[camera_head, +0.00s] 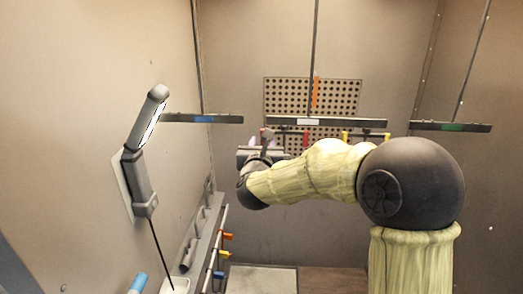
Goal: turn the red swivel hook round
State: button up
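A small red piece, which looks like the red swivel hook (306,136), hangs under the middle dark bar (345,122). Another bit of red shows left of it, just above my gripper; I cannot tell whether it is part of the same hook. My gripper (265,146) is at the end of my arm, just below the left end of that bar. It is small and partly hidden by my own wrist. I cannot tell whether its fingers touch the red hook or what is between them.
A yellow hook piece (345,136) hangs further right under the same bar. A blue-marked bar (225,119) hangs left and a green-marked bar (480,128) right. A perforated panel (345,92) is behind. A lamp (138,180) juts from the left wall, above a rail with coloured hooks (227,236).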

jog(key=shift+w, duration=1.1)
jog(key=c, duration=0.6)
jog(key=shift+s+d+f+b, duration=0.1)
jog(key=shift+s+b, duration=0.7)
jog(key=shift+b, duration=0.25)
jog(key=shift+s+d, duration=0.1)
jog(key=shift+s, duration=0.2)
